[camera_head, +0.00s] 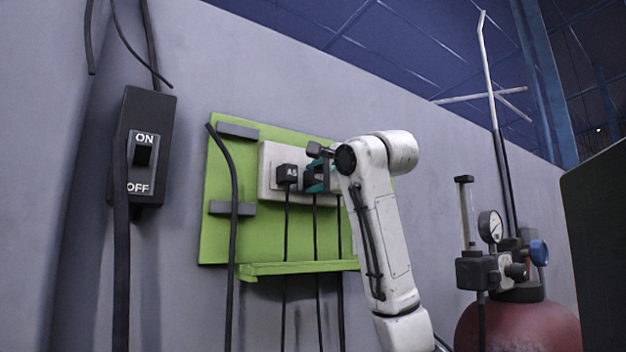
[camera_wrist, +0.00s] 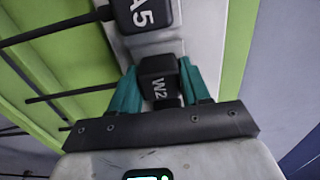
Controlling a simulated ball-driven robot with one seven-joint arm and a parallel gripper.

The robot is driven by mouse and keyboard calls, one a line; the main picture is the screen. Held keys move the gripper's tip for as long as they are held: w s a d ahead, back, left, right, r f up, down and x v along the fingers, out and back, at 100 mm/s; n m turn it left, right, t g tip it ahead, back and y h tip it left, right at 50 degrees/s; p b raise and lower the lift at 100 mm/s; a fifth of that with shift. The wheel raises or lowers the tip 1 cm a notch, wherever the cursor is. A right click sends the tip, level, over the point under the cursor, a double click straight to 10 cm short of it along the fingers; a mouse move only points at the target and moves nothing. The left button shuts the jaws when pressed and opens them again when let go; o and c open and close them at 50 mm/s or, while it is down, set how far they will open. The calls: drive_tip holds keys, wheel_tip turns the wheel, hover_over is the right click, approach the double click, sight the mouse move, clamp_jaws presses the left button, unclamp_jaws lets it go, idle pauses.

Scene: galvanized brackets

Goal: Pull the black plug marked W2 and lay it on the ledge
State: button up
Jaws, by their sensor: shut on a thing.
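The black plug marked W2 (camera_wrist: 158,80) sits at the pale socket strip in the wrist view, between the teal fingers of my gripper (camera_wrist: 160,88). The fingers are shut on its two sides. In the head view my gripper (camera_head: 318,177) is at the socket strip (camera_head: 266,172), and my arm hides most of that plug. I cannot tell whether the plug is fully seated. The green ledge (camera_head: 300,268) runs along the bottom of the green board, below the strip, and its visible top is bare.
A black plug marked A5 (camera_head: 287,174) is in the strip just left of my gripper; it also shows in the wrist view (camera_wrist: 143,14). Several black cables hang down past the ledge. A black ON/OFF switch box (camera_head: 143,147) is at left, and a red cylinder (camera_head: 520,326) with gauge at right.

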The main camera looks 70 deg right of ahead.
sight(319, 177)
clamp_jaws()
drive_tip(key=shift+b+v, duration=1.15)
drive_tip(key=shift+v, duration=1.85)
